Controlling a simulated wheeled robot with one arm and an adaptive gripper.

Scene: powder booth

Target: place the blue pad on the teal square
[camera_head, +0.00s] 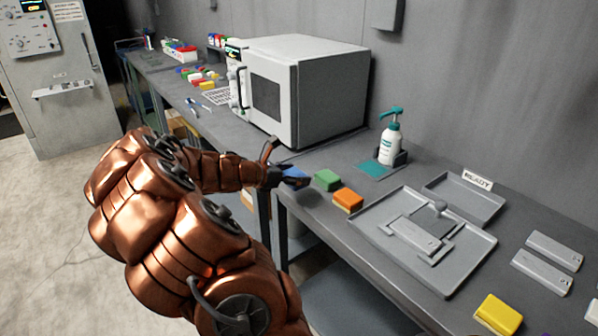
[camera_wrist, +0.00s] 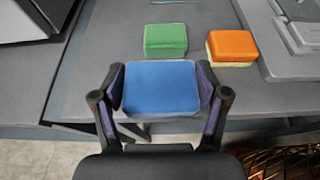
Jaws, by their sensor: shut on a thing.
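The blue pad (camera_wrist: 160,88) is between the two fingers of my gripper (camera_wrist: 160,100), which is shut on it, in the wrist view. In the head view the blue pad (camera_head: 294,174) shows partly, at the front edge of the bench, with my gripper (camera_head: 284,174) around it. I cannot tell whether the pad touches the bench. The teal square (camera_head: 371,169) lies flat on the bench, farther back and to the right of the pad, in front of a white pump bottle. Only a thin teal line of it (camera_wrist: 168,1) shows at the top of the wrist view.
A green pad (camera_head: 327,180) and an orange pad (camera_head: 348,200) lie just right of my gripper. The pump bottle (camera_head: 391,142) stands in a dark holder behind the teal square. A white oven (camera_head: 309,97) is at the back left; a grey tray (camera_head: 370,240) is at the right.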

